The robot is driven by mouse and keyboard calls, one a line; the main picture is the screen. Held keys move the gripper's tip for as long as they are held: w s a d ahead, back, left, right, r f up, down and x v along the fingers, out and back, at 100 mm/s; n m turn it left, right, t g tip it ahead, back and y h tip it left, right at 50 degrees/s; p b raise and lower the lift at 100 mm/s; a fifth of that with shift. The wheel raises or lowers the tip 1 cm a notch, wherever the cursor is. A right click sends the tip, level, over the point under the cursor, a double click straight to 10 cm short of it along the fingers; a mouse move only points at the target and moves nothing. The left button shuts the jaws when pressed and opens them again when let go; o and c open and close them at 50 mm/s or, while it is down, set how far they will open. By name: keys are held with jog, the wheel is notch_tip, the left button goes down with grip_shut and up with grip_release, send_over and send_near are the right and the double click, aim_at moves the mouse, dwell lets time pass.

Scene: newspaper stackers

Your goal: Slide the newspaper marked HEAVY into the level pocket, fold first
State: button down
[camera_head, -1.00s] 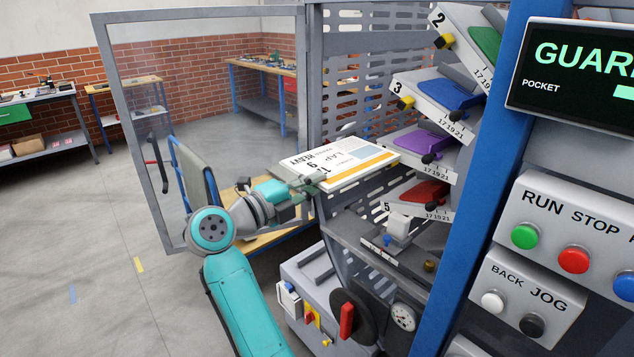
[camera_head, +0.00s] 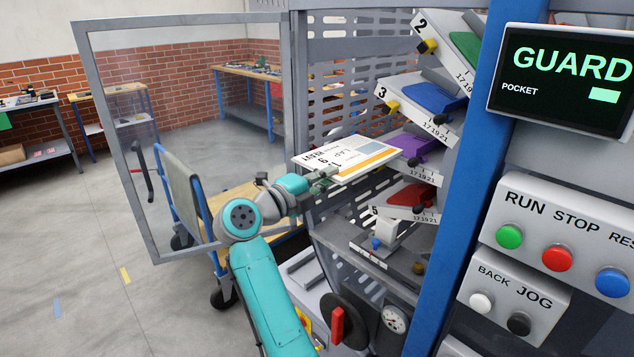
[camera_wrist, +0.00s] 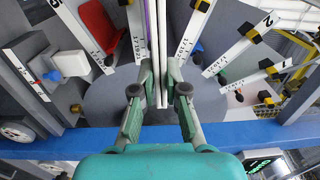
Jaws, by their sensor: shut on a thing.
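The newspaper marked HEAVY (camera_head: 345,158) is held flat, its print upside down in the head view. My gripper (camera_head: 322,180) is shut on its near-left edge. In the wrist view the paper (camera_wrist: 158,50) shows edge-on as a thin white strip between my fingers (camera_wrist: 160,92). The purple pocket (camera_head: 420,150) looks closest to level and lies just beyond the paper's right end, at about the same height. In the wrist view its purple edge (camera_wrist: 148,25) runs along the paper. I cannot tell whether the paper's far end is inside the pocket.
The blue pocket 3 (camera_head: 435,97) slants above, and the red pocket 5 (camera_head: 410,197) sits below. An open guard door (camera_head: 185,240) and a trolley (camera_head: 235,195) stand to the left. A blue post (camera_head: 462,190) stands right of the pockets.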

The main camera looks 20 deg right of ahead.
aim_at(391, 147)
jog(key=x, duration=2.2)
jog(key=shift+d+f, duration=0.1)
jog(key=shift+f, duration=1.3)
jog(key=shift+s+d, duration=0.15)
jog(key=shift+s, duration=0.25)
dwell(0.8)
jog(key=c, duration=1.1)
grip_release()
jog(key=shift+c, duration=0.2)
jog(key=v, duration=0.7)
